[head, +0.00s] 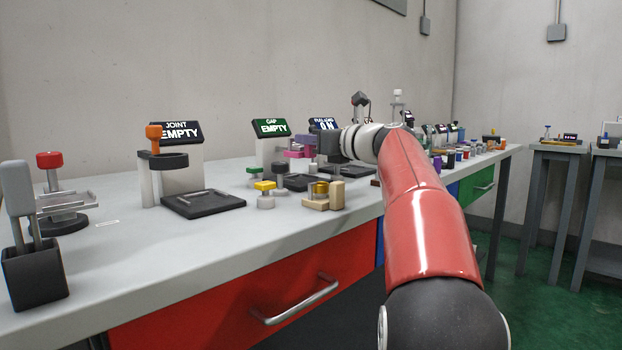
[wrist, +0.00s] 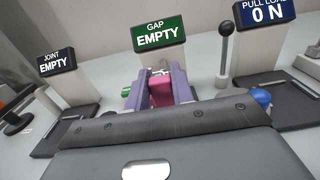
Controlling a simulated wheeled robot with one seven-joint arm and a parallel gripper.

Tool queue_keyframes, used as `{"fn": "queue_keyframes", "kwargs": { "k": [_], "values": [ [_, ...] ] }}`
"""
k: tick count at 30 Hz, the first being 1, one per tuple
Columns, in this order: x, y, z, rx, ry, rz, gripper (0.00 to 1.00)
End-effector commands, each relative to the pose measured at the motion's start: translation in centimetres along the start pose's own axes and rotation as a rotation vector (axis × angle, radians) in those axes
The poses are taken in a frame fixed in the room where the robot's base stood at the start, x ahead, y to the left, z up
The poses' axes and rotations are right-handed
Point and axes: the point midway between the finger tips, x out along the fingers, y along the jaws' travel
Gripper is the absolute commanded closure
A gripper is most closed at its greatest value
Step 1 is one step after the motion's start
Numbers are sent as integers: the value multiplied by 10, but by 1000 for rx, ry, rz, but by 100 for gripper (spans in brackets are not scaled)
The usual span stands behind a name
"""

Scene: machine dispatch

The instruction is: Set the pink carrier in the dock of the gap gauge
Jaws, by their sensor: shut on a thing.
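The pink carrier shows in the wrist view (wrist: 161,93) between the purple-grey fingers of my gripper (wrist: 160,92), which is shut on it. In the head view a bit of pink (head: 292,154) shows at the gripper's (head: 302,146) left end, above the bench. The gap gauge has a green sign reading GAP EMPTY (wrist: 158,34), straight ahead of the carrier in the wrist view. The sign also shows in the head view (head: 271,128). A dark base plate (head: 297,183) lies in front of the gauge. The carrier's underside and its height over the dock are hidden.
The joint gauge (head: 177,131) stands left, the pull-load gauge (wrist: 267,12) right. A black-knobbed lever (wrist: 226,45) and a blue ball (wrist: 261,97) are close on the right. A yellow-topped piece (head: 265,187) and a wooden block piece (head: 335,191) stand near the bench's front edge.

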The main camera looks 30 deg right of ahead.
Motion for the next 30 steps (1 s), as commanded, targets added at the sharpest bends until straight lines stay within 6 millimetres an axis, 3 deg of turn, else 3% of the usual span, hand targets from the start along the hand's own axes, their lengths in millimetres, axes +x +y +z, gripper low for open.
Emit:
{"fn": "queue_keyframes", "kwargs": {
  "k": [5, 13, 25, 26, 30],
  "values": [
    [0, 0, -12, 0, -2, 0, 100],
    [0, 0, -50, 1, -1, -1, 100],
    [0, 0, -55, 0, -1, 0, 100],
    [0, 0, -55, 0, -1, 0, 74],
    [0, 0, -54, 0, -1, 0, 56]
  ]
}}
